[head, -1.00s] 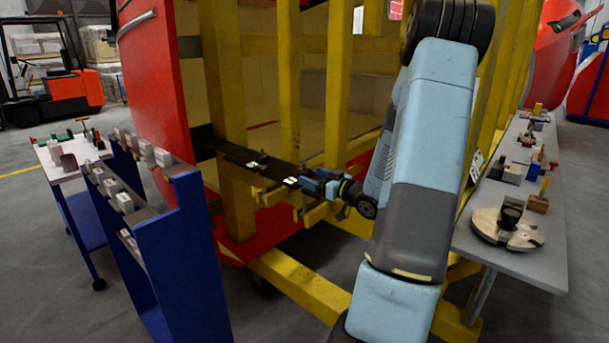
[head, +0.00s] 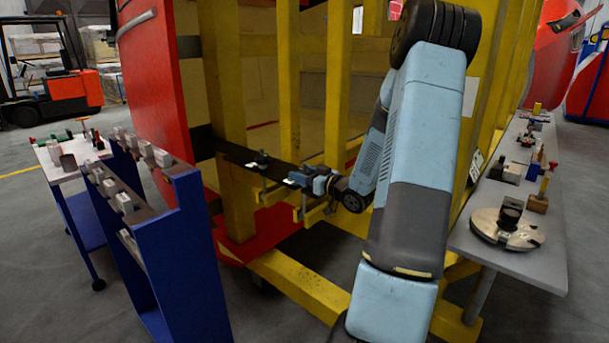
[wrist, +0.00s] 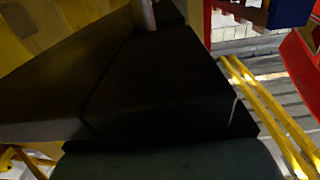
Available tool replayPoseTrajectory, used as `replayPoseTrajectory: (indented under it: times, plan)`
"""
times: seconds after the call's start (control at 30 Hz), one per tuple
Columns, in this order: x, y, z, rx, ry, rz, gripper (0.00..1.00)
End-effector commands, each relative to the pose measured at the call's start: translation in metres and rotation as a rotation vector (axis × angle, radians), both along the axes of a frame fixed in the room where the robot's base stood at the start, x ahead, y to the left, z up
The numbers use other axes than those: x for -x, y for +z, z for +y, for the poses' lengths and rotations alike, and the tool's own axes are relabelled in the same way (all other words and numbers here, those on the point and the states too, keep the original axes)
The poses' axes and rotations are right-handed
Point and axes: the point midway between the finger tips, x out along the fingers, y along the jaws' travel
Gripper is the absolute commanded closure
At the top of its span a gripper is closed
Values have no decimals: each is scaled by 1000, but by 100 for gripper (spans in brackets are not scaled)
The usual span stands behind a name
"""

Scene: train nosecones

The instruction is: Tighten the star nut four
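A dark flat bar (head: 232,153) runs from the red panel into the yellow frame in the head view. A small dark nut-like piece with a pale patch under it (head: 257,162) stands on the bar. My gripper (head: 293,178) is at the bar's right end, to the right of that piece. A small pale patch shows right at my gripper's tip; what is between the fingers is too small to tell. In the wrist view a large black block (wrist: 160,85) fills the middle, with a grey metal rod (wrist: 145,14) above it. I cannot tell which nut is number four.
Yellow frame posts (head: 289,90) stand close behind and beside my arm. A blue rack (head: 190,250) with grey blocks stands at the left front. A grey bench (head: 480,247) with tools stands at the right.

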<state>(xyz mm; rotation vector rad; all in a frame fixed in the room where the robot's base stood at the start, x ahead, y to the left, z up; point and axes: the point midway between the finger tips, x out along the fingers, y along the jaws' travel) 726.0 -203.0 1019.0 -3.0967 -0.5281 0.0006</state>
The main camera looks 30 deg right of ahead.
Motion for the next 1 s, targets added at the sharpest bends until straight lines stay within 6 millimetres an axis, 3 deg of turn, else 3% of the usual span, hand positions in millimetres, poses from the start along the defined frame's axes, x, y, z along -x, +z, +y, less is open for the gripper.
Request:
replayPoseTrajectory:
  times: [0.27, 0.63, 1.0]
  plan:
    - [0, 0, 0, 0, -1, 0, 72]
    - [0, 0, 1, 0, -61, 0, 72]
    - [0, 0, 3, 1, -302, 2, 72]
